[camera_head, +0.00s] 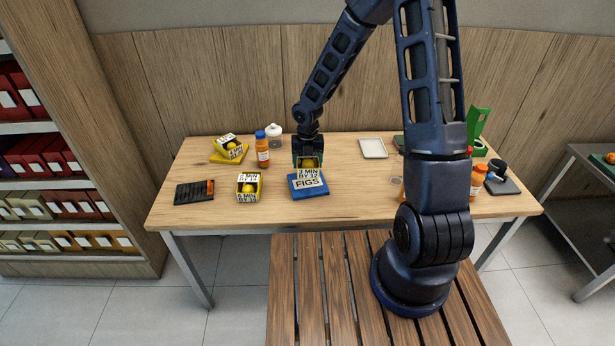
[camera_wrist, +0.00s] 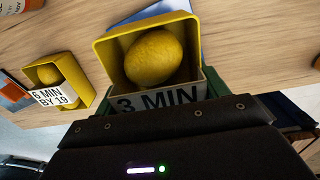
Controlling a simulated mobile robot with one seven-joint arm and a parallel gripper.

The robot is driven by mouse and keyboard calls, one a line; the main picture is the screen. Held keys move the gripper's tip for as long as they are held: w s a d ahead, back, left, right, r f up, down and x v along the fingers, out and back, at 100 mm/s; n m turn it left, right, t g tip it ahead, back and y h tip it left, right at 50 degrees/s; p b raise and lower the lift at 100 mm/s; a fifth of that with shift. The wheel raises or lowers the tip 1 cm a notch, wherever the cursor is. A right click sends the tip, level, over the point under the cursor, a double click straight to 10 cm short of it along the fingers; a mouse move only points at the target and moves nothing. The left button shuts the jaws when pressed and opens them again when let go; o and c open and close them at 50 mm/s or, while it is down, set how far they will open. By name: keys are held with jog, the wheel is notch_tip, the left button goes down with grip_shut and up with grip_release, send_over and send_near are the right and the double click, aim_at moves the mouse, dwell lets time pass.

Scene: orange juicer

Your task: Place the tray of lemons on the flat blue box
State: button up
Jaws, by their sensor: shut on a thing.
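My gripper (camera_head: 307,161) points down over the table and is shut on a yellow tray with a lemon in it. The tray's white label reads "3 MIN BY 12" (camera_head: 310,174). In the wrist view the held tray (camera_wrist: 105,62) shows a lemon (camera_wrist: 153,58) inside, close to the green fingers. The flat blue box (camera_head: 308,190), marked "FIGS", lies right below the tray; part of it also shows behind the tray in the wrist view (camera_wrist: 186,8). I cannot tell whether the tray touches the box.
Another yellow lemon tray (camera_head: 247,187) stands left of the blue box. A third sits on a flat yellow box (camera_head: 226,156) at the back left. A black tray (camera_head: 193,193), an orange bottle (camera_head: 262,151) and a white jar (camera_head: 273,137) stand left. A pale tray (camera_head: 373,149) lies right.

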aim_at(308, 183)
jog(key=shift+f, duration=3.45)
jog(key=shift+f, duration=0.15)
jog(key=o, duration=1.1)
jog(key=shift+c, duration=0.2)
